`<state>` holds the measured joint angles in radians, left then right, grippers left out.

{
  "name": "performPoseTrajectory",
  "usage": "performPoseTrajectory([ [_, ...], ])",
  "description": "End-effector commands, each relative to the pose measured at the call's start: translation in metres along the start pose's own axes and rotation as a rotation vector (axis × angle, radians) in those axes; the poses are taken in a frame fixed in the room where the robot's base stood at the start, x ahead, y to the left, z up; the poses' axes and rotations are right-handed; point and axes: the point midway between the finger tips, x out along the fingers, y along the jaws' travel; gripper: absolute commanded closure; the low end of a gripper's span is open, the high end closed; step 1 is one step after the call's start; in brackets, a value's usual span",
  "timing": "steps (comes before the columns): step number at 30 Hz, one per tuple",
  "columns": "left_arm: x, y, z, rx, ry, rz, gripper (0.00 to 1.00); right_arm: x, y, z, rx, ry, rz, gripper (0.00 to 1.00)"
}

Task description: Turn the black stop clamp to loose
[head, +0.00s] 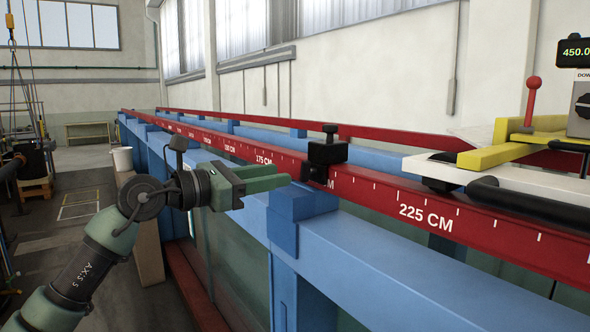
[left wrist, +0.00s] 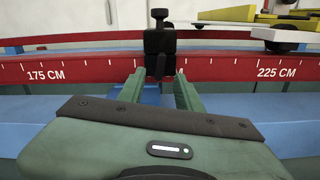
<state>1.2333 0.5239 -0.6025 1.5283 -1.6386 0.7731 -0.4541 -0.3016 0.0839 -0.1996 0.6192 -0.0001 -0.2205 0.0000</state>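The black stop clamp (head: 327,155) sits on the red rail, a block with a small round-topped knob (head: 330,129) standing up from it. It hides part of the scale marking beneath it. In the left wrist view the clamp (left wrist: 160,43) is upright near the top centre, with its knob (left wrist: 159,14) above. My left gripper (head: 282,176) is open and empty, on the near side of the rail and a little below the clamp's top. In the left wrist view its green fingers (left wrist: 161,84) stand apart with the clamp beyond the gap; contact is not clear. My right gripper is not in view.
The red rail (head: 425,216) runs along the blue flume frame (head: 400,259). A white carriage (head: 520,178) with yellow bars (head: 511,154) and a red-knobbed lever (head: 533,83) stands right of the clamp. Open floor (head: 60,235) lies left of the flume.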

Motion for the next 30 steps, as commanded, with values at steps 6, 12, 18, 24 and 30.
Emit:
performPoseTrajectory([
  [6, 0.037, 0.000, 0.004, -0.008, -0.001, -0.003, 0.65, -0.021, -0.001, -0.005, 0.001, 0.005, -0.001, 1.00],
  [12, 0.056, 0.000, 0.001, -0.008, -0.002, -0.001, 0.65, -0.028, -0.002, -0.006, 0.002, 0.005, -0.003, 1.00],
  [18, 0.059, 0.000, -0.001, -0.006, -0.001, 0.000, 0.65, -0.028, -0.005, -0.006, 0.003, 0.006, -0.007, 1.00],
  [24, 0.059, 0.000, -0.001, -0.007, -0.002, 0.000, 0.91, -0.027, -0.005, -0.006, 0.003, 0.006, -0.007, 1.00],
  [30, 0.059, 0.000, 0.000, -0.008, -0.002, 0.000, 1.00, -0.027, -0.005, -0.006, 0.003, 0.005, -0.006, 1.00],
])
